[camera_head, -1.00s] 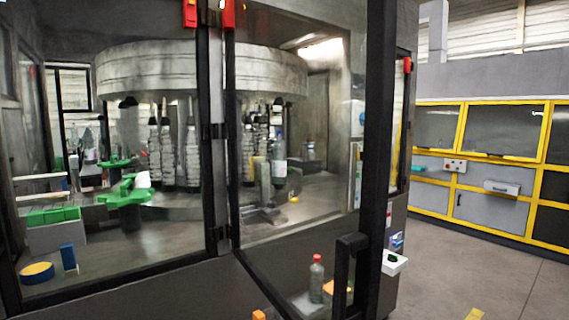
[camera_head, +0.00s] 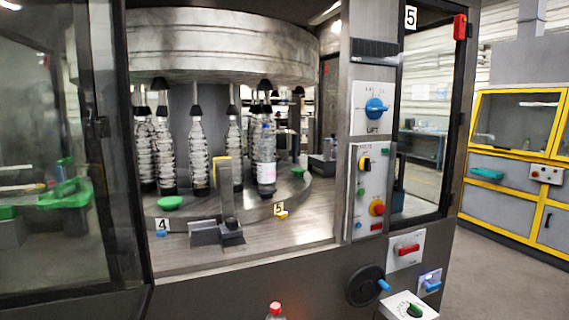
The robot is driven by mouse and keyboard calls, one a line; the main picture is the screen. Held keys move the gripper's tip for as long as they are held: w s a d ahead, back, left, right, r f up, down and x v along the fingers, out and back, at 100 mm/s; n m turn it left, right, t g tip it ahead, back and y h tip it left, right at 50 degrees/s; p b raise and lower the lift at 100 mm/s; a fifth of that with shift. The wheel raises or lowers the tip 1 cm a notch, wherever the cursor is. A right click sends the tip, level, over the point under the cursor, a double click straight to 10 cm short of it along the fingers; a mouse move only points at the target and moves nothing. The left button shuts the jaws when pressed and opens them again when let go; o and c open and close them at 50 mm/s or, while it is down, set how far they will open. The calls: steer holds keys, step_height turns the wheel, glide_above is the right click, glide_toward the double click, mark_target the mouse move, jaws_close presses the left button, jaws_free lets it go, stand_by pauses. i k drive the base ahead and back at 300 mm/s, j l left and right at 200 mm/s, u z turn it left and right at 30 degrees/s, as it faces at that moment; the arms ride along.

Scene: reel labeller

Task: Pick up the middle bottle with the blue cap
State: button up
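A clear bottle with a white label and a bluish top (camera_head: 266,160) stands upright near the front right of the round machine platform. Its cap is small and blurred in the head view. Several clear ribbed bottles (camera_head: 198,157) with dark tops stand to its left and behind it, under the large metal drum. My gripper is not in view.
A control panel post (camera_head: 368,180) borders the right side. A black handwheel (camera_head: 365,286) and a white switch box (camera_head: 408,306) stick out below.

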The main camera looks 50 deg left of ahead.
mark_target(266, 166)
steer(key=i+u, duration=0.2)
steer(key=u, duration=0.25)
steer(key=i+l+u, duration=0.15)
steer(key=u, duration=0.35)
steer(key=i+l+u, duration=0.15)
steer(key=u, duration=0.3)
